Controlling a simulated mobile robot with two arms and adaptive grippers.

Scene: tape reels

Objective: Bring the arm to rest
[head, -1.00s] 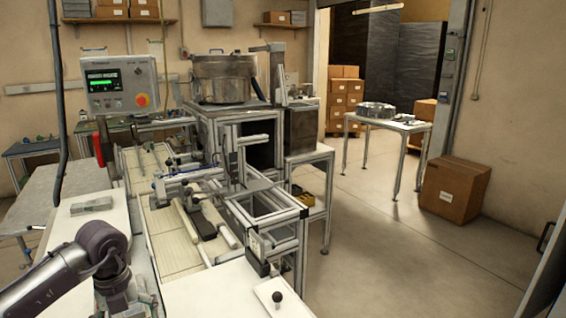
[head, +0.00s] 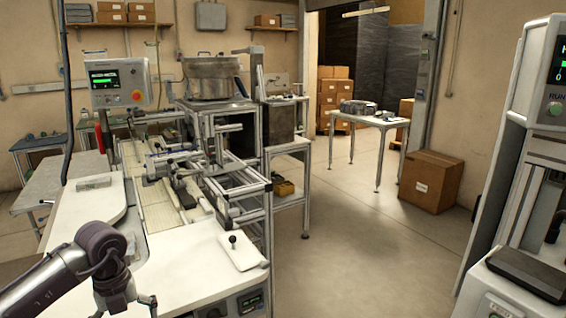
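My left arm comes in from the lower left in the head view, bent at a dark elbow joint. Its end points down past the bottom edge, over the white worktop (head: 190,275). Only a small part of my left gripper (head: 147,303) shows at the bottom, and its fingertips are cut off. I cannot tell whether it is open or holding anything. My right arm and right gripper are not in view.
A machine bench (head: 185,190) with a control panel (head: 118,83) stands ahead on the left. A white machine (head: 508,170) stands close on the right. Open floor (head: 360,235) lies between, with a cardboard box (head: 430,182) and a table (head: 372,118) behind.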

